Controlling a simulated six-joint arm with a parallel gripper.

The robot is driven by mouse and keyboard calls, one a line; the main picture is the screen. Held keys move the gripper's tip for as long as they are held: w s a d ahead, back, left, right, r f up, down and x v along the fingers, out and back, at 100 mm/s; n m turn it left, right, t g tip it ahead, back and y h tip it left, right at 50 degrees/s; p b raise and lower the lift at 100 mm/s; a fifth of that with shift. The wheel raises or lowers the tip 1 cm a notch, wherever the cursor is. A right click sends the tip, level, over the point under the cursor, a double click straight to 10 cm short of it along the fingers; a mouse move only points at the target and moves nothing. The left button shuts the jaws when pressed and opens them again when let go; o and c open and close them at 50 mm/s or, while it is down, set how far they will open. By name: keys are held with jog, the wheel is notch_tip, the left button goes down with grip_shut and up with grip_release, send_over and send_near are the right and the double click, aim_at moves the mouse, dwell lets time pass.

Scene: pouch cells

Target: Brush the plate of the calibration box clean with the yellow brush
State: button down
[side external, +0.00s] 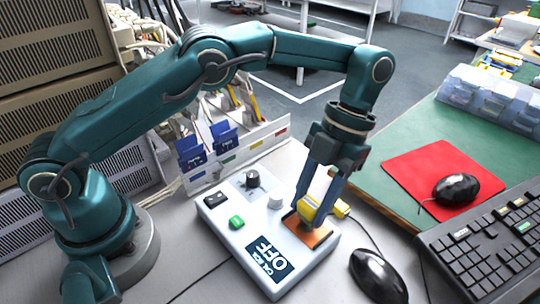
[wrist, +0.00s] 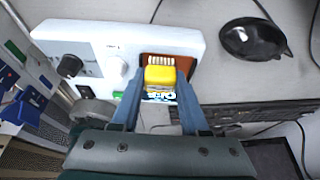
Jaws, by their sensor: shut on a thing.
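The white calibration box (side external: 235,225) lies on the grey bench, with a display (side external: 270,258) reading "CAL BOX OFF". Its copper-orange plate (side external: 317,238) is at the box's right end; it also shows brownish in the wrist view (wrist: 183,63). My gripper (side external: 320,197) is shut on the yellow brush (side external: 308,208) and points down over the plate. In the wrist view the brush (wrist: 160,77) sits between the two fingers, its pale bristles at the plate. The bristles look low on or just above the plate; I cannot tell contact. The brush and fingers hide part of the plate.
A black mouse (side external: 378,275) lies right of the box, near a keyboard (side external: 490,240). A rack with blue pouches (side external: 190,155) stands behind left.

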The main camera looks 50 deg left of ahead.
jog(key=shift+s+f, duration=0.15)
jog(key=shift+s, duration=1.25)
jog(key=shift+w, duration=1.45)
jog(key=shift+r, duration=0.2)
jog(key=shift+r, duration=1.95)
jog(key=shift+s+r, duration=0.1)
jog(key=shift+r, duration=0.85)
jog(key=shift+f, duration=0.15)
jog(key=shift+s+d+f, duration=0.2)
jog(key=shift+d+f, duration=0.1)
jog(key=shift+f, duration=0.35)
jog(key=shift+s+d+f, duration=0.15)
jog(key=shift+d+f, duration=0.1)
jog(key=shift+f, duration=0.35)
jog(key=shift+s+d+f, duration=0.2)
jog(key=shift+d+f, duration=0.1)
jog(key=shift+f, duration=0.35)
jog(key=shift+f, duration=1.05)
